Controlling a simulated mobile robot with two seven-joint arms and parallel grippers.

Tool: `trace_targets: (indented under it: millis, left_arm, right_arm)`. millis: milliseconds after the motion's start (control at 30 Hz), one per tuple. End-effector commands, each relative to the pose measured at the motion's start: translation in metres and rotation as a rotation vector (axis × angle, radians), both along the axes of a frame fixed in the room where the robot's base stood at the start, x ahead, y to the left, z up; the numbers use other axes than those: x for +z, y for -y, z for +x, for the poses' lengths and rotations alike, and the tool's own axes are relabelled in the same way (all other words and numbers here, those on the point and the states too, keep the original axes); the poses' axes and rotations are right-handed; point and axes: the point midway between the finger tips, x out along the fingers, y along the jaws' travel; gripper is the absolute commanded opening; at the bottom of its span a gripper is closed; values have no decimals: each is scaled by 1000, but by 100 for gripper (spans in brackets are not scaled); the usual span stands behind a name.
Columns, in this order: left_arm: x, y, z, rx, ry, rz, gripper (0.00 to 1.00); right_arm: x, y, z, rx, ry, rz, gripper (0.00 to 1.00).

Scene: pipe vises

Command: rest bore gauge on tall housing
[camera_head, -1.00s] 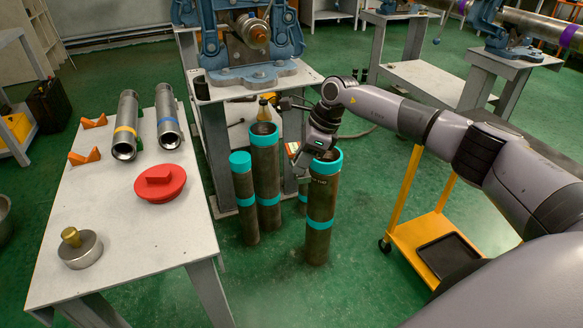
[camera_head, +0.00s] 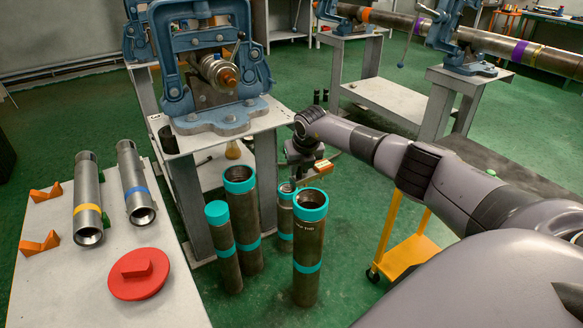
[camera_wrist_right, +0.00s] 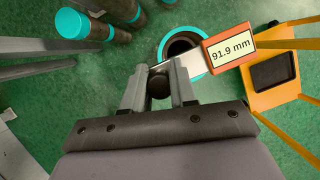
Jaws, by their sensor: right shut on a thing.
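My right gripper (camera_head: 306,160) is shut on the bore gauge (camera_head: 322,166), an orange block above the standing housings. In the wrist view the right gripper (camera_wrist_right: 158,85) has its fingers around a dark round part, and the gauge (camera_wrist_right: 230,47) reads 91.9 mm. An open teal-rimmed mouth (camera_wrist_right: 181,46) shows below the gauge, partly covered by it. The standing dark housings with teal bands include a tall one (camera_head: 244,225), a front one (camera_head: 308,255) and a short one (camera_head: 286,220) behind it. The pictures do not settle which is the tall housing. My left gripper is out of view.
A teal-capped cylinder (camera_head: 224,250) stands beside the housings. A blue vise (camera_head: 212,70) sits on a stand behind. The left table (camera_head: 90,285) bears two metal pipes, orange rests and a red lid (camera_head: 138,274). A yellow cart (camera_head: 405,255) stands right.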

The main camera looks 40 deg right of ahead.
Motion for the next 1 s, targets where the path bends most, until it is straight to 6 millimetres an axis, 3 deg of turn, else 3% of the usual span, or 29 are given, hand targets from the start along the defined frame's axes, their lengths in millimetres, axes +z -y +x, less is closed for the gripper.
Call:
trace_targets:
  millis: [367,1000]
  left_arm:
    - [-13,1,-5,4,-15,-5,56]
    - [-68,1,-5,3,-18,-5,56]
  right_arm:
    - [-11,3,0,-24,2,1,0]
    - [-74,2,1,-22,2,1,0]
